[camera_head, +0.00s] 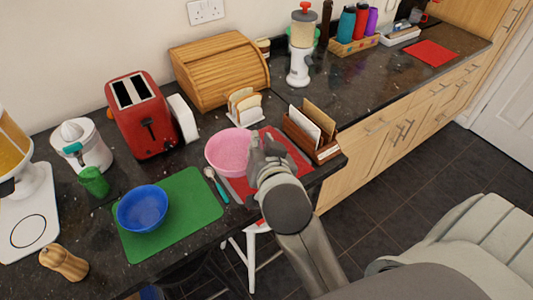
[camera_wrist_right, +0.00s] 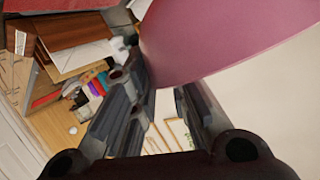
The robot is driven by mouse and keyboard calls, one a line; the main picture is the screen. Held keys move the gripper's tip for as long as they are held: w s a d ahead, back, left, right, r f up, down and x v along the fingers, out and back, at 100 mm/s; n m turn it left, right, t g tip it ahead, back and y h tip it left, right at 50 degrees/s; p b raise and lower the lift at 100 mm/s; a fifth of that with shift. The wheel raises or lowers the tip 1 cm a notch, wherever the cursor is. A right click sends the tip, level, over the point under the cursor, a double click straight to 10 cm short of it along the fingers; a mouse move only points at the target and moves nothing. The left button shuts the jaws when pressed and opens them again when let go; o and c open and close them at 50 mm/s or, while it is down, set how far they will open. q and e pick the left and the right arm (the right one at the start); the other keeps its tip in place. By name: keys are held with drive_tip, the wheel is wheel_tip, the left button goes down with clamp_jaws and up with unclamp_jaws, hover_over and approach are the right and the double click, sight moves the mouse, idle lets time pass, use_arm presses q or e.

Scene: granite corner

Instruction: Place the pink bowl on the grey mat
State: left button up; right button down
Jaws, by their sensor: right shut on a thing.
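The pink bowl (camera_head: 228,152) is upright near the counter's front, overlapping the left part of a red mat (camera_head: 293,157). My right gripper (camera_head: 262,150) is at the bowl's right side, shut on its rim. In the right wrist view, the pink bowl (camera_wrist_right: 220,30) fills the top, with its wall at the tips of the right gripper's fingers (camera_wrist_right: 165,95). I cannot tell whether the bowl touches the surface. My left gripper is not in view.
A blue bowl (camera_head: 143,208) stands on a green mat (camera_head: 187,222) to the left, with a spoon (camera_head: 216,185) between. A toast rack (camera_head: 244,108) is behind, a letter rack (camera_head: 312,133) to the right. Another red mat (camera_head: 431,53) lies at the far right.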

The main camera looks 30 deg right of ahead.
drive_tip(key=w+d+f+p, duration=0.1)
drive_tip(key=w+d+f, duration=0.1)
drive_tip(key=d+f, duration=0.1)
drive_tip(key=w+d+f+p, duration=0.1)
drive_tip(key=w+d+f, duration=0.2)
drive_tip(key=d, duration=0.1)
drive_tip(key=w+d+f+p, duration=0.1)
drive_tip(key=w+d+f, duration=0.1)
drive_tip(key=d+f, duration=0.1)
drive_tip(key=shift+w+d+f, duration=0.35)
drive_tip(key=shift+w+d, duration=0.05)
drive_tip(key=shift+d, duration=0.3)
drive_tip(key=shift+f, duration=1.55)
drive_tip(key=shift+s+a+f+b, duration=0.15)
drive_tip(key=shift+f+b, duration=0.25)
drive_tip(key=shift+f, duration=0.3)
drive_tip(key=c, duration=1.5)
unclamp_jaws()
drive_tip(key=shift+f, duration=0.1)
drive_tip(key=shift+o, duration=0.4)
